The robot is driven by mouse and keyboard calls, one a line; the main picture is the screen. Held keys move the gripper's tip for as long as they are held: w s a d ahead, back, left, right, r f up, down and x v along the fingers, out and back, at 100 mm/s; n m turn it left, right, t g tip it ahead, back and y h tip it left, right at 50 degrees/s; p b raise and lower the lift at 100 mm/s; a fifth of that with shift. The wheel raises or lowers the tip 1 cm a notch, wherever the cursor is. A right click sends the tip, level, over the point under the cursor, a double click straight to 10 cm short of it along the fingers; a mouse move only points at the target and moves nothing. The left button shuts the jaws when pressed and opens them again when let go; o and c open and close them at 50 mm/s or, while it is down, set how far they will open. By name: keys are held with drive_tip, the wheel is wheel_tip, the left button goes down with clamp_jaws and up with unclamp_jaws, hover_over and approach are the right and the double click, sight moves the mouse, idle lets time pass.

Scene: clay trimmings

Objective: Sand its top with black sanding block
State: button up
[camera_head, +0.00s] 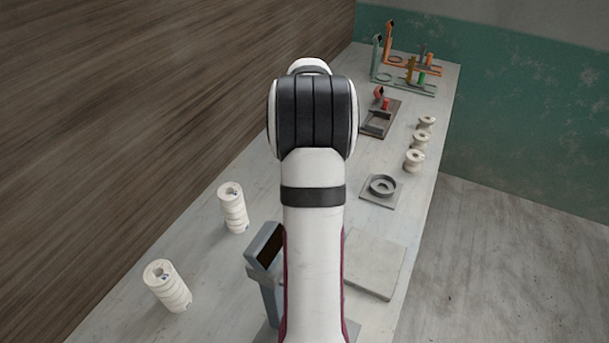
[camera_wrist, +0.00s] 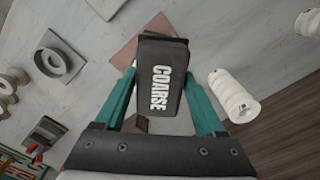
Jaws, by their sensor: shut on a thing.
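My gripper (camera_wrist: 160,78), with teal fingers, is shut on the black sanding block (camera_wrist: 152,103) in the wrist view. White letters on the block read COARSE. The block hides part of a reddish-brown flat pad or board (camera_wrist: 124,54) behind it. A white ridged cylinder (camera_wrist: 233,96) stands to the right of the block, apart from it. In the head view my arm hides the gripper and the block. Two white ridged cylinders (camera_head: 232,207) stand upright on the left of the bench there, the nearer one (camera_head: 167,285) closer to me. Which piece the task means is not clear.
A grey ring on a square plate (camera_head: 381,187), a bare grey slab (camera_head: 374,262) and several white spools (camera_head: 420,141) lie along the bench's right side. A dark grey stand (camera_head: 265,247) is beside my arm. Coloured stands (camera_head: 388,60) are at the far end.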

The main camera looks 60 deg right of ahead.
drive_tip(key=shift+w+d, duration=0.15)
drive_tip(key=shift+d, duration=2.55)
drive_tip(key=shift+a, duration=3.15)
drive_tip(key=shift+s+r, duration=0.2)
drive_tip(key=shift+r, duration=3.9)
drive_tip(key=w+a+r+n, duration=0.25)
drive_tip(key=w+a, duration=0.55)
drive_tip(key=a, duration=0.5)
drive_tip(key=w+a+r+n, duration=0.1)
drive_tip(key=w+a+n, duration=0.45)
drive_tip(key=a, duration=0.75)
drive_tip(key=shift+n, duration=0.5)
drive_tip(key=a, duration=0.4)
drive_tip(key=a+r, duration=0.1)
drive_tip(key=a, duration=0.3)
drive_tip(key=w+a, duration=0.1)
drive_tip(key=a, duration=0.3)
drive_tip(key=shift+r, duration=0.15)
drive_tip(key=shift+w, duration=0.1)
